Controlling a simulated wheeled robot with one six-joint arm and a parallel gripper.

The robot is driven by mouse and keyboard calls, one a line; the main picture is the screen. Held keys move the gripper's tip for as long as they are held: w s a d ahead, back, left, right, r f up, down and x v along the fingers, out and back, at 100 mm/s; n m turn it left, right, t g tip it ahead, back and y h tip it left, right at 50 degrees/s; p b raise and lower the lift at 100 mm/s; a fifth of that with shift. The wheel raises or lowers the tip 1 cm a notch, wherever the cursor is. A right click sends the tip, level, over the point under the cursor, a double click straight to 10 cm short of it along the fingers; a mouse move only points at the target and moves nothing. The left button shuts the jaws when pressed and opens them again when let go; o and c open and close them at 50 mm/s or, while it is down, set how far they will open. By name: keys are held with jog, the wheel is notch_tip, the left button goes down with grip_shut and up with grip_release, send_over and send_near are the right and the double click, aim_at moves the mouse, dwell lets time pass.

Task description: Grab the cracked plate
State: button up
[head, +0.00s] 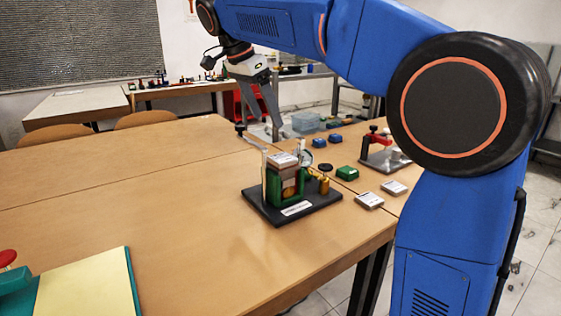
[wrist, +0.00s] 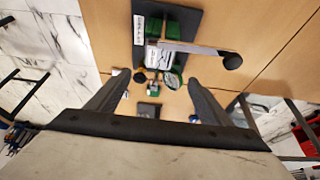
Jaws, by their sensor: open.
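I cannot make out a crack on any plate. A gauge rig with a black base (head: 318,206) and green body (head: 272,186) stands on the table, with a pale labelled plate (head: 283,159) on top. Two small pale labelled plates, a nearer one (head: 369,200) and a farther one (head: 395,187), lie flat to its right. My gripper (head: 258,131) is above and behind the rig, pointing down, open and empty. In the wrist view my gripper (wrist: 160,77) has its fingers wide apart, with the rig's black base (wrist: 140,58) beyond them.
A clear bin (head: 305,122) is behind. A yellow board (head: 90,285) lies at the front left. The table's left middle is clear.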

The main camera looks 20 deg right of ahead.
send_near(282, 157)
jog(key=shift+d+x, duration=0.2)
jog(key=shift+x, duration=3.6)
jog(key=shift+a, duration=0.15)
jog(key=c, duration=1.2)
jog(key=shift+r, duration=0.1)
